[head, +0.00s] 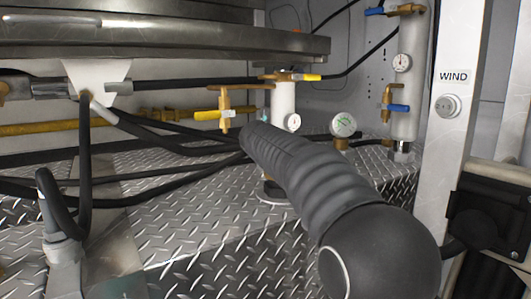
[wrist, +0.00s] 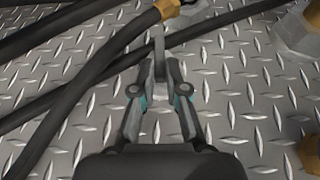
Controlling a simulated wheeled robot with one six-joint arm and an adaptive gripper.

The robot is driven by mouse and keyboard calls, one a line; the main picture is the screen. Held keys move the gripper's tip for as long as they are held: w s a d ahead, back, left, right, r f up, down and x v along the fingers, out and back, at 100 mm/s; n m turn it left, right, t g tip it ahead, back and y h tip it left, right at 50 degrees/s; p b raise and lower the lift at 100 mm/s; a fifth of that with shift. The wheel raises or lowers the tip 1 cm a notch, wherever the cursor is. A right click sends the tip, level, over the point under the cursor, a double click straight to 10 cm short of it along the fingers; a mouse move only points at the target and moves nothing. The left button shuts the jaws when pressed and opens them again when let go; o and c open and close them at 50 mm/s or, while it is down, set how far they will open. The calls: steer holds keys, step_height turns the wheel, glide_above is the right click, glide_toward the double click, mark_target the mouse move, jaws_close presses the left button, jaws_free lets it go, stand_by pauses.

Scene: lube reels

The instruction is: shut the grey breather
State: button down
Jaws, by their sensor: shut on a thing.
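A thin grey lever (wrist: 159,45) stands up between my fingertips in the wrist view; I take it for the handle of the grey breather. My gripper (wrist: 160,78) is shut on it, just above the diamond plate. The breather's body is mostly hidden by my fingers, so I cannot tell how far the handle is turned. In the head view my own dark arm covers the gripper and the grey handle.
Black hoses (wrist: 85,90) cross the plate (wrist: 240,110) close to my fingers, one with a brass end (wrist: 168,8). White cylinders with yellow (head: 310,77) and blue (head: 398,108) valve handles stand behind. A gauge (head: 343,125) and a post marked WIND (head: 452,120) are at right.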

steer(key=m+h+p, duration=0.1)
steer(key=h, duration=0.1)
steer(key=a+m+g+h+p, duration=0.1)
steer(key=m+h, duration=0.1)
steer(key=shift+w+a+r+p, duration=0.1)
steer(key=shift+w+a+p, duration=0.05)
steer(key=shift+p, duration=0.2)
steer(key=shift+m+h, duration=0.3)
steer(key=shift+m, duration=0.3)
steer(key=c, duration=1.2)
jaws_free()
steer(key=v, duration=1.2)
